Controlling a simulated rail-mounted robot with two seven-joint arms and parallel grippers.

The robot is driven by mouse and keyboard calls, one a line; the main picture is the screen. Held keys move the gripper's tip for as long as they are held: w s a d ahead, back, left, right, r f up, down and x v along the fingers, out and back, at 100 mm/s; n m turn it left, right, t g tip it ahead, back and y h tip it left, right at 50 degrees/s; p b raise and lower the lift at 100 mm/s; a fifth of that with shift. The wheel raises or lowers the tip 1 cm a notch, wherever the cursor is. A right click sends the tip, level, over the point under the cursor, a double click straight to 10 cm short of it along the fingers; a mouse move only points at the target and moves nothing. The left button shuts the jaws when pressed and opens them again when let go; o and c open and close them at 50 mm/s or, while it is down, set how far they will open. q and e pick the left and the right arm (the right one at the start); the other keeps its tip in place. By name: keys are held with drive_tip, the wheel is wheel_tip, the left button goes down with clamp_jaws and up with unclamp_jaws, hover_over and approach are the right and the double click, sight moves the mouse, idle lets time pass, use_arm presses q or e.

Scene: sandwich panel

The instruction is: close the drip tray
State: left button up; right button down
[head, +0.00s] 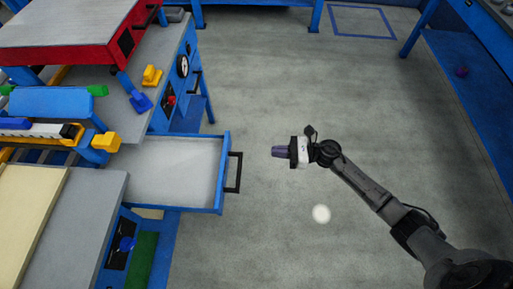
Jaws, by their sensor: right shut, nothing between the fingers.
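The drip tray (217,204) is a blue-rimmed drawer with a pale grey floor. It is pulled out to the right from the blue machine, and its floor looks empty. A black handle (234,172) is on its right front face. My right gripper (275,152) is to the right of the handle, pointing left at it, with a clear gap between them. It is shut and empty. My left gripper is not in view.
The blue machine (173,72) fills the left, with a red-framed press (113,49) at its top and grey panels at the bottom left. A small pale disc (321,214) shows on the floor. Blue benches stand at the far right. The grey floor between is clear.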

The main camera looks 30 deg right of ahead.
sight(229, 149)
drive_tip(key=x, duration=1.3)
drive_tip(key=shift+w+a+r+b, duration=0.1)
drive_tip(key=shift+w+a+b, duration=0.05)
drive_tip(key=shift+b, duration=0.2)
